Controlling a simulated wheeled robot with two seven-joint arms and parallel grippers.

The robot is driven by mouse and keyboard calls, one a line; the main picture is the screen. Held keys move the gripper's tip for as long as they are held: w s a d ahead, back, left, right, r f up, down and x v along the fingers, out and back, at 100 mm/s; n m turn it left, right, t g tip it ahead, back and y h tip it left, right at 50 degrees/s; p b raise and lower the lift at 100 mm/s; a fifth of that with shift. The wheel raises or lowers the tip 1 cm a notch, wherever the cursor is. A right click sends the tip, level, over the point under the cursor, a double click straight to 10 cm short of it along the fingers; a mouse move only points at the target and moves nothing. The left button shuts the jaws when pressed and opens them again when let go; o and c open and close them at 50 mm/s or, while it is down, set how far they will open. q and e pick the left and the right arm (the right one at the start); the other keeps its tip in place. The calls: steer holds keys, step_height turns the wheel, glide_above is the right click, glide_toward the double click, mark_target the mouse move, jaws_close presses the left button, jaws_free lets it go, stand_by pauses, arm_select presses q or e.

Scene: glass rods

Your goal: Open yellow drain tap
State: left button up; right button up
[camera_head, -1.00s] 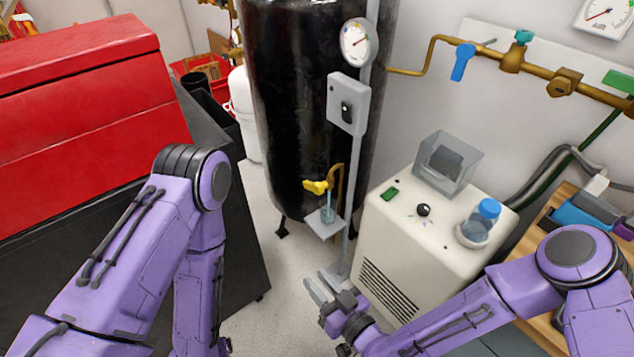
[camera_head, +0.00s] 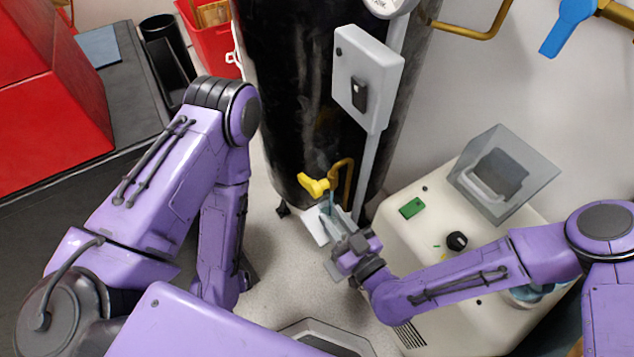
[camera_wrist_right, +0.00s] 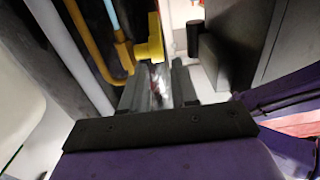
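The yellow drain tap (camera_head: 313,185) sits low on the front of the black tank (camera_head: 290,110), beside a bent brass pipe (camera_head: 347,178). My right gripper (camera_head: 333,222) is just below and right of the tap in the head view, over a small pale shelf (camera_head: 312,226). In the right wrist view the gripper (camera_wrist_right: 158,82) shows its two fingers apart with a gap between them, and the yellow tap (camera_wrist_right: 150,47) is just beyond the fingertips. I cannot tell whether they touch. My left arm shows, but its gripper is hidden.
A grey switch box (camera_head: 366,78) hangs on a post beside the tank. A cream machine (camera_head: 410,235) with a clear box (camera_head: 505,175) stands to the right. A red cabinet (camera_head: 50,95) is at the left. Pale floor (camera_head: 275,270) shows between.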

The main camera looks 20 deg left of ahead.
mark_target(315, 192)
steer(key=x, duration=0.3)
steer(key=f+b+x, duration=0.1)
steer(key=x, duration=0.2)
steer(key=b+x, duration=0.1)
steer(key=x, duration=0.3)
steer(key=shift+w+d+f, duration=0.2)
steer(key=shift+w+f, duration=0.05)
steer(key=shift+w+a+r+b, duration=0.1)
steer(key=shift+w+a+b, duration=0.2)
steer(key=shift+a, duration=0.1)
arm_select(q)
steer(key=shift+w+f, duration=0.2)
steer(key=shift+f, duration=0.6)
steer(key=shift+w+f, duration=0.15)
steer(key=shift+f, duration=0.65)
arm_select(e)
jaws_close()
